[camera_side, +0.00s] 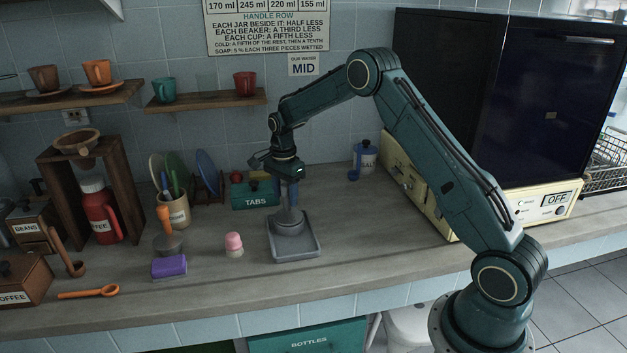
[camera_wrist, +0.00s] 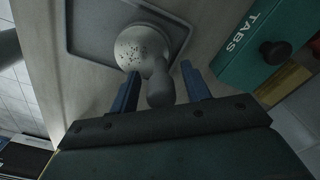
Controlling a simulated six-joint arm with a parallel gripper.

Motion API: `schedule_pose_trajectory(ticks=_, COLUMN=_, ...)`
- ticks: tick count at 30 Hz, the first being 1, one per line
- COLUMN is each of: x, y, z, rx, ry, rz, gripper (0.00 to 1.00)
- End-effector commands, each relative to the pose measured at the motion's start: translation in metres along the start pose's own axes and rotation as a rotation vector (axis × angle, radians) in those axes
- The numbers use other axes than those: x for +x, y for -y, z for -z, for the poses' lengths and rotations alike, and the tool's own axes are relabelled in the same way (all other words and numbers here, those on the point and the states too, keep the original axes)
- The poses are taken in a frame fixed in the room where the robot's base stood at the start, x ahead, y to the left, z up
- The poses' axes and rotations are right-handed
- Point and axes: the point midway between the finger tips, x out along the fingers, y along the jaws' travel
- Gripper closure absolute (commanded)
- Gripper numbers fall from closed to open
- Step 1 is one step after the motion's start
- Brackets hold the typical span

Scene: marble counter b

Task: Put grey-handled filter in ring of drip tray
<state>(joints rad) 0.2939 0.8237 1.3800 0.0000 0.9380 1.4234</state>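The grey drip tray (camera_side: 310,249) lies on the counter below my gripper, and part of it shows in the wrist view (camera_wrist: 92,30). The grey-handled filter (camera_side: 290,220) stands over the tray with its handle up; in the wrist view its pale speckled round part (camera_wrist: 135,47) is over the tray and its grey handle (camera_wrist: 160,90) points toward my gripper. The tray's ring cannot be made out, so I cannot tell how the filter sits in it. My gripper (camera_wrist: 160,85) is open, its blue fingers on either side of the handle, with gaps visible at both sides.
A green TABS box (camera_side: 253,195) stands behind the tray. A pink-topped shaker (camera_side: 234,244), a purple sponge (camera_side: 169,266) and an orange-handled tool (camera_side: 166,238) are to the left. A blue SALT jar (camera_side: 367,158) is at the back right. Counter right of the tray is clear.

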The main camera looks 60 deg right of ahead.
Motion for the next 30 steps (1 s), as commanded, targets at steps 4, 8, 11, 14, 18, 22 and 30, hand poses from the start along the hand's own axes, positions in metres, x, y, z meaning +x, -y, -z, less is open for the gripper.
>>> schedule_pose_trajectory(ticks=4, x=0.000, y=0.000, z=0.000, rx=0.000, ry=0.000, rz=0.000, gripper=0.53)
schedule_pose_trajectory(ticks=8, x=-0.002, y=0.000, z=0.000, rx=0.000, ry=0.000, rz=0.000, gripper=0.53)
schedule_pose_trajectory(ticks=11, x=-0.006, y=0.000, z=0.000, rx=0.000, ry=0.000, rz=0.000, gripper=0.53)
schedule_pose_trajectory(ticks=14, x=-0.014, y=0.000, z=0.000, rx=0.000, ry=0.000, rz=0.002, gripper=0.53)
schedule_pose_trajectory(ticks=18, x=-0.031, y=0.001, z=0.000, rx=0.000, ry=-0.001, rz=0.003, gripper=0.53)
schedule_pose_trajectory(ticks=22, x=-0.051, y=0.001, z=0.000, rx=0.000, ry=-0.001, rz=0.003, gripper=0.53)
schedule_pose_trajectory(ticks=30, x=-0.095, y=0.001, z=0.000, rx=0.000, ry=0.000, rz=0.003, gripper=0.53)
